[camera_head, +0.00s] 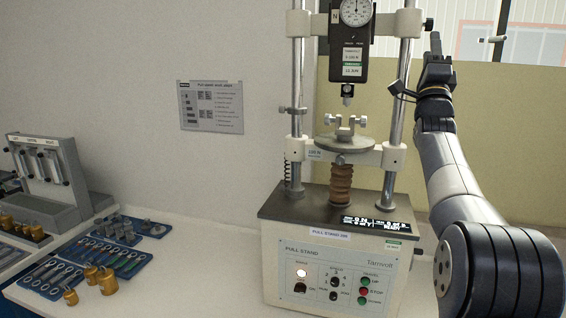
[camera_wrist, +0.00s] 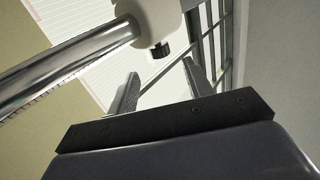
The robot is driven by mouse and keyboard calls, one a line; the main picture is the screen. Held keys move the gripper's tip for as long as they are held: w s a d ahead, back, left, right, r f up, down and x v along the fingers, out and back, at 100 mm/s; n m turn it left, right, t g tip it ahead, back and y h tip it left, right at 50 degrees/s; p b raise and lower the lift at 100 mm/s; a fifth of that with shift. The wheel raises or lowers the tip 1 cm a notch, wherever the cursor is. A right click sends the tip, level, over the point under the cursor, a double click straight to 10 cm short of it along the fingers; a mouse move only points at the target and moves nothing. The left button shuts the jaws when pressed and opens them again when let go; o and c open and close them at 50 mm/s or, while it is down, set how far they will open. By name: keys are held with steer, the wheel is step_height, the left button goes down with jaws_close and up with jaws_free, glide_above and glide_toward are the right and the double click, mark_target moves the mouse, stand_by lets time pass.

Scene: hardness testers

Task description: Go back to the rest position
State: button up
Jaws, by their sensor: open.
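My gripper (camera_head: 436,48) is raised at the upper right of the head view, just right of the right column of the pull stand (camera_head: 330,262). In the wrist view its two fingers (camera_wrist: 162,84) are apart with nothing between them. A chrome column (camera_wrist: 70,62) with a white collar and dark knob (camera_wrist: 160,48) lies close beyond the fingers there. The pull stand carries a dial force gauge (camera_head: 349,45) at its top and a round plate with a small clamp (camera_head: 344,140) below it. No workpiece shows in the clamp.
A white bench (camera_head: 200,262) runs along the wall. On its left are a grey rack (camera_head: 52,180), blue trays with wrenches and fittings (camera_head: 92,268), and several brass weights (camera_head: 100,280). An instruction sheet (camera_head: 210,106) hangs on the wall. A beige partition (camera_head: 500,130) stands behind my arm.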

steer(key=shift+v, duration=0.8)
steer(key=shift+b, duration=0.3)
